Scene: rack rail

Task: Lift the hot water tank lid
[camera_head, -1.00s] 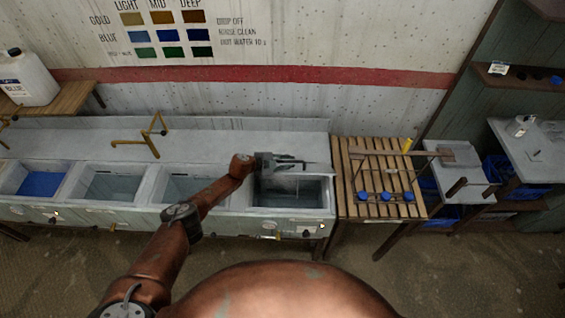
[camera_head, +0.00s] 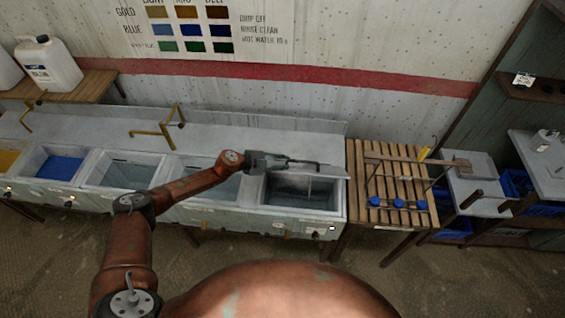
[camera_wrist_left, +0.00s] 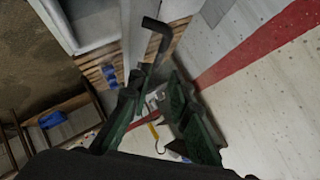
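The hot water tank (camera_head: 300,214) is the rightmost basin of the long grey row in the head view; its dark interior shows. A pale lid (camera_head: 333,172) shows along its back edge, seemingly tilted up, partly covered by my gripper. My left gripper (camera_head: 300,163) reaches over the back of this tank from the left. In the left wrist view the two dark green fingers (camera_wrist_left: 158,85) are spread apart. A dark bent handle (camera_wrist_left: 160,38) rises beside the left-hand finger, along a pale upright edge; I cannot tell whether they touch. My right gripper is not in view.
A slatted wooden table (camera_head: 378,215) with several blue-capped items stands right of the tank. A grey stand (camera_head: 480,200) and blue crates lie beyond. Brass taps (camera_head: 165,128) rise behind the other basins. A white jug (camera_head: 50,68) stands on a shelf at upper left.

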